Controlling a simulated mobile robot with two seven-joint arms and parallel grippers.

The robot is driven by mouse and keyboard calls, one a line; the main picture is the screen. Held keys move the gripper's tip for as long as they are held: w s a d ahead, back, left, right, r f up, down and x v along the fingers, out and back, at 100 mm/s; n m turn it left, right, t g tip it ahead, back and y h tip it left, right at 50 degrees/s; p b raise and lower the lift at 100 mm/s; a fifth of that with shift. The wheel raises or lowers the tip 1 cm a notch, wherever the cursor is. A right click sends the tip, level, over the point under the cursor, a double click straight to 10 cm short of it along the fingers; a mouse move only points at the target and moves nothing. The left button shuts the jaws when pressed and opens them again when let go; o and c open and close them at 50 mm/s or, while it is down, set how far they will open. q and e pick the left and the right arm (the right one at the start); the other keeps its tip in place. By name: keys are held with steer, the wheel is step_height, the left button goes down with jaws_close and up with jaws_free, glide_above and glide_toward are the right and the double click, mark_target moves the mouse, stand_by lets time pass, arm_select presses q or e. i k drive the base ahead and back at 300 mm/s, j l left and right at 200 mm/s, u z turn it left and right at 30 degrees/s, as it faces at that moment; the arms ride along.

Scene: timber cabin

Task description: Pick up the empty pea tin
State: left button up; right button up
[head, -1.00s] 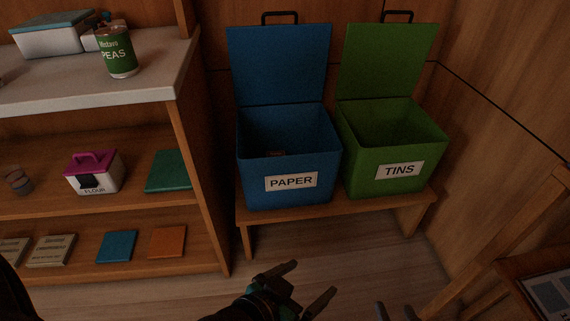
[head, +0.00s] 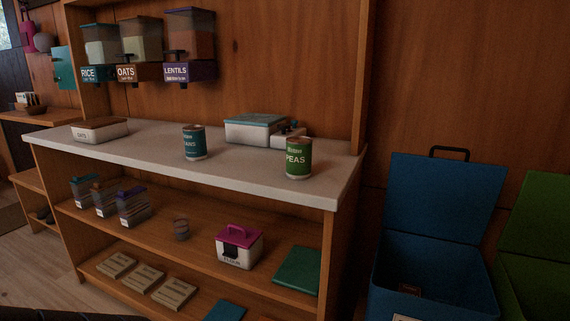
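The pea tin (head: 298,160), green with a pale PEAS label, stands upright on the light countertop (head: 240,172) near its right end. Its lid and inside cannot be made out. A teal tin (head: 194,143) with a partly readable label, ending in "ANS", stands upright to its left. Neither gripper shows in the head view. Only a dark strip, perhaps part of my arm, shows at the bottom left edge.
A white box with a teal lid (head: 250,129) and a small pale box (head: 288,137) stand close behind the pea tin. A low OATS container (head: 99,131) is at the left. Dispensers (head: 190,50) hang above. Open blue (head: 440,285) and green (head: 540,285) bins stand right.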

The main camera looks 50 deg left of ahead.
mark_target(298, 148)
steer(key=u, duration=1.45)
